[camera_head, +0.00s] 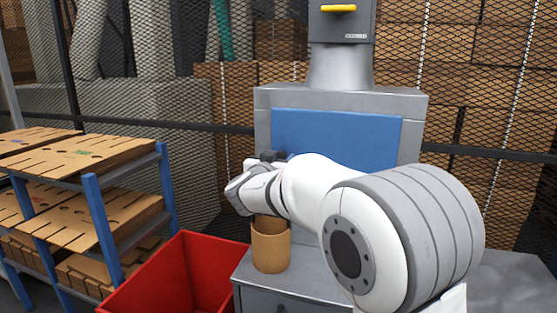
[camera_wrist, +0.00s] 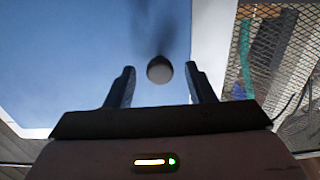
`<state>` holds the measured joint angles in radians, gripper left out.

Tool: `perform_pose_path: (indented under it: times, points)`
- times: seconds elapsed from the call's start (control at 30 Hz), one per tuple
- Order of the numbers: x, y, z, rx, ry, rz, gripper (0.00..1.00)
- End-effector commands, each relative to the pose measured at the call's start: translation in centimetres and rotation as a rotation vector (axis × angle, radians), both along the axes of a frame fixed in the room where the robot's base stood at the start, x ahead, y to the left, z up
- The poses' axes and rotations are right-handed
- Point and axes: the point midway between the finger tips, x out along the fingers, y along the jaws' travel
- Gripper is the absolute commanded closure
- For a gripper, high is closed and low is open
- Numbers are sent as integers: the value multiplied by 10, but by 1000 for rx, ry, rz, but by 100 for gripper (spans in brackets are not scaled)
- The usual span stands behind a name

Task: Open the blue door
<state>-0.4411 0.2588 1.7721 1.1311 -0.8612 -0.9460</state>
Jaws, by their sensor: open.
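The blue door (camera_head: 335,138) is a flat blue panel on the front of the grey machine. It looks closed, and my white arm covers its lower part in the head view. It also fills much of the wrist view (camera_wrist: 60,60). In the head view my gripper (camera_head: 268,156) is at the door's lower left.
A brown cylindrical container (camera_head: 270,249) stands on the grey ledge below my wrist. A red bin (camera_head: 150,290) is to its left. A blue-framed rack (camera_head: 103,222) with cardboard sheets stands further left. Mesh fencing runs behind the machine.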

Motion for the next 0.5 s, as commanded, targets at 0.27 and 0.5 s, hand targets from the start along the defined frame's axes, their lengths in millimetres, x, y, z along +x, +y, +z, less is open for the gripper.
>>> perform_pose_path:
  times: [0.27, 0.5]
  points:
    - [1, -1, 0, 1, 0, 0, 52]
    - [1, -1, 0, 1, 0, 0, 71]
